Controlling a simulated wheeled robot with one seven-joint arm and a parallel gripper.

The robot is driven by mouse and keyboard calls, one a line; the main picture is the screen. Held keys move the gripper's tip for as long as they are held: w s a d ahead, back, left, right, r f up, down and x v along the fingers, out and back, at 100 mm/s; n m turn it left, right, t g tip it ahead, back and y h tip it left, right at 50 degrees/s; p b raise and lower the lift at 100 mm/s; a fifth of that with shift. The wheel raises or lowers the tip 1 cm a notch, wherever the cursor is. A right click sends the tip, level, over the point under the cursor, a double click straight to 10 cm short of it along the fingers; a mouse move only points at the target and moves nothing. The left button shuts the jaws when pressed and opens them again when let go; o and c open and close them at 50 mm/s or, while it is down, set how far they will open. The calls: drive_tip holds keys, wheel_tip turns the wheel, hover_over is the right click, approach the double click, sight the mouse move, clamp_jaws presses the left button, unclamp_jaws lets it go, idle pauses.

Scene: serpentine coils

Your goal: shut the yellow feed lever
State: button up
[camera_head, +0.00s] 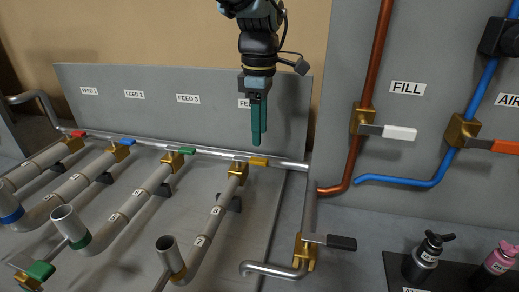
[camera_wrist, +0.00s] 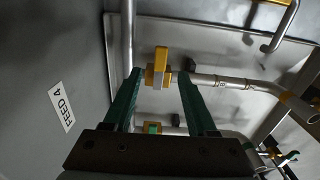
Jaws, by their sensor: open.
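The yellow feed lever (camera_head: 258,161) sticks out to the right from its brass valve (camera_head: 237,171), crosswise to the pipe of the fourth feed line. My gripper (camera_head: 257,138) points down just above the lever, its teal fingers close over it in the head view. In the wrist view the yellow lever (camera_wrist: 161,60) shows between the two spread fingertips. The jaws are open and hold nothing. Whether a finger touches the lever cannot be told. The FEED 4 label (camera_wrist: 62,107) shows at left in the wrist view and is partly covered by my fingers in the head view.
Red (camera_head: 78,133), blue (camera_head: 127,142) and green (camera_head: 187,151) levers stand along the rail to the left. The upright back panel (camera_head: 160,110) is close behind my gripper. A FILL valve with a white lever (camera_head: 399,132) and a black-handled valve (camera_head: 341,242) are at right.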

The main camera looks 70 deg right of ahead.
drive_tip(key=shift+r+b, duration=0.3)
drive_tip(key=shift+r, duration=1.8)
drive_tip(key=shift+r, duration=0.1)
